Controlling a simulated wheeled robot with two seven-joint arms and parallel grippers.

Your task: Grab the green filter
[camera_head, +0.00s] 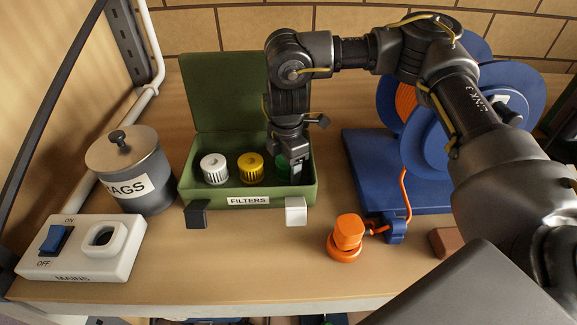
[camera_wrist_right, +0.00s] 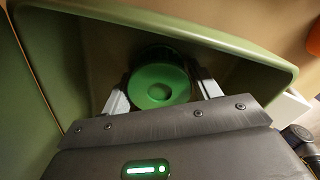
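The green filter (camera_head: 283,162) stands in the right part of the green filter box (camera_head: 226,201), partly hidden by my right gripper (camera_head: 297,165). In the right wrist view, the round green filter (camera_wrist_right: 158,85) is between the two fingers of my right gripper (camera_wrist_right: 163,90), one on each side. The fingers stand apart, with a narrow dark gap beside the right-hand one; firm contact does not show. A yellow filter (camera_head: 251,168) and a white filter (camera_head: 214,168) stand to the left in the same box. My left gripper is not in view.
The box's lid (camera_head: 225,90) stands open behind it. A rags tin (camera_head: 135,170) and switch panel (camera_head: 85,250) are left. A blue reel (camera_head: 430,125) and orange plug (camera_head: 348,236) are right.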

